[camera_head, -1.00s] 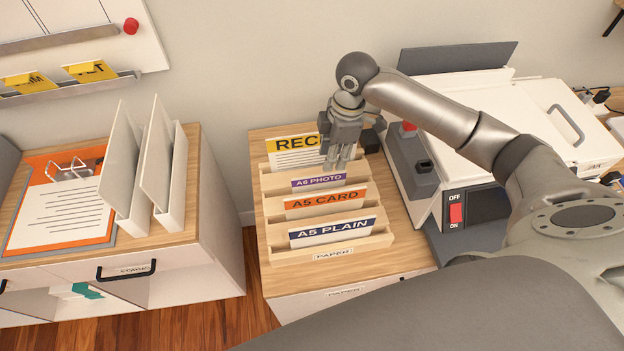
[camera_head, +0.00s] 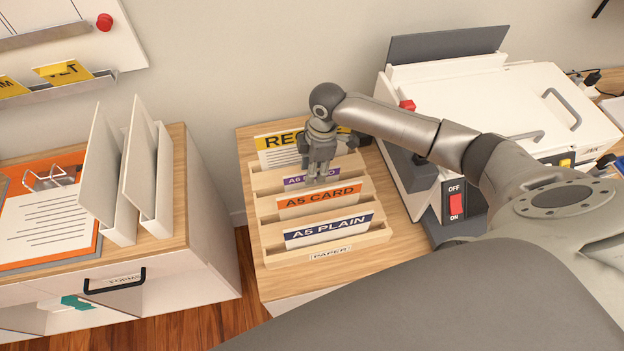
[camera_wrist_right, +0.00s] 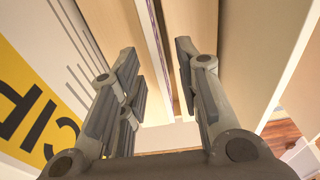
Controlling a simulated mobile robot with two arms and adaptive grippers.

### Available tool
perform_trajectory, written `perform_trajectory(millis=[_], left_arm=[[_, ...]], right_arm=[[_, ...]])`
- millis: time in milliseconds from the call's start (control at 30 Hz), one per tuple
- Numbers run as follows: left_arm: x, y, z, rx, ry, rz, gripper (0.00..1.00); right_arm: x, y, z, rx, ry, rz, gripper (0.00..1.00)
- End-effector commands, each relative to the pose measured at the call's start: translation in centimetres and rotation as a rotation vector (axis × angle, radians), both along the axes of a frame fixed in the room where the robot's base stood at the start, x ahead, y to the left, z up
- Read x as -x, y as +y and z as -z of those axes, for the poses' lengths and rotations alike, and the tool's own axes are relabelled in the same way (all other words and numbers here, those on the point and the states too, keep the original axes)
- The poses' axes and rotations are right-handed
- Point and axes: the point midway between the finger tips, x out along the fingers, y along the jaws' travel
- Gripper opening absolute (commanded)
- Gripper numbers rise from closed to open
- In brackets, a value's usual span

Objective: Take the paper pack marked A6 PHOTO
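The A6 PHOTO pack (camera_head: 296,181), white with a purple label, stands in a slot of the wooden paper rack (camera_head: 268,262). My right gripper (camera_head: 317,174) points down over it and hides the middle of its label. In the wrist view the right gripper (camera_wrist_right: 156,62) is open, with its fingers apart. The thin white edge of a pack with a purple strip (camera_wrist_right: 157,38) shows between the fingers, between two wooden dividers. I cannot tell whether a finger touches it. My left gripper is not in view.
The A5 CARD pack (camera_head: 318,200) and A5 PLAIN pack (camera_head: 328,229) stand in front. A yellow-labelled pack (camera_head: 275,150) stands behind, and close by the fingers in the wrist view. A white machine (camera_head: 470,100) is at right; white folders (camera_head: 145,185) stand at left.

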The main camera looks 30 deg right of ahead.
Motion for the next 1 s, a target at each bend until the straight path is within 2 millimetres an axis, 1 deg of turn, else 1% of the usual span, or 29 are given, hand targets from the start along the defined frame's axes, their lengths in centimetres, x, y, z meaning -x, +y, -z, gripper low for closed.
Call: perform_trajectory(millis=[33, 100, 200, 433, 467, 700, 1000], left_arm=[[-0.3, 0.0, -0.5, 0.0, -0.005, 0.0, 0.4], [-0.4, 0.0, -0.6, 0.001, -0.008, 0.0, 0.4], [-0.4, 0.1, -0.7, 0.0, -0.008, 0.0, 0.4], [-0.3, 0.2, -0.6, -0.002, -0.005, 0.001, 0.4], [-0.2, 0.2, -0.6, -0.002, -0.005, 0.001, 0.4], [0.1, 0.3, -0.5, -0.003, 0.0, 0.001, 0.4], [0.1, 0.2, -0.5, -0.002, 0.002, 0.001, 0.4]], right_arm=[[0.0, 0.4, 0.6, 0.0, 0.003, 0.0, 0.31], [0.0, 0.4, 1.5, 0.0, 0.002, 0.001, 0.31], [-0.1, 0.4, 2.3, 0.001, 0.0, 0.0, 0.31], [-0.1, 0.4, 2.5, 0.001, -0.001, -0.001, 0.31], [-0.1, 0.4, 2.5, 0.001, -0.001, -0.001, 0.3], [-0.1, 0.4, 2.5, 0.001, -0.001, -0.001, 0.0], [-0.1, 0.4, 2.5, 0.001, -0.001, -0.001, 0.0]])
